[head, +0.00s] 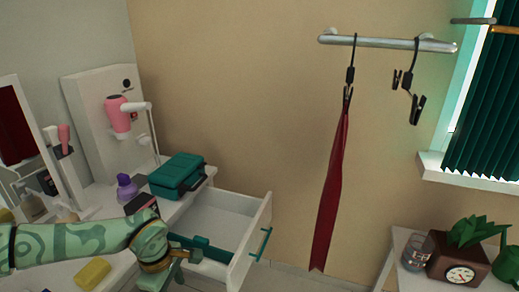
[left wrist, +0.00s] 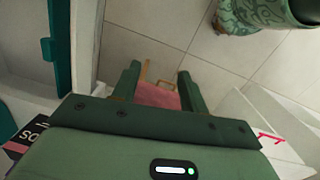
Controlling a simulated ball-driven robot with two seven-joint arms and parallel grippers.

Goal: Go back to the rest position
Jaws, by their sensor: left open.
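My left arm comes in from the left in the head view, over the counter's front and beside the open drawer. My left gripper (left wrist: 155,90) is open in the left wrist view, its two dark green fingers apart over the tiled floor. A pink patch shows between the fingers and seems to lie beyond them; nothing looks gripped. The white drawer (head: 258,215) is pulled out, with a teal handle (head: 262,244). My right gripper is not in view.
A teal case (head: 177,175), a purple bottle (head: 127,188) and a pink hair dryer (head: 118,117) are on the counter side. A yellow block (head: 92,273) lies near my arm. A red tie (head: 330,195) hangs from a rail (head: 385,43). A clock planter (head: 458,263) stands right.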

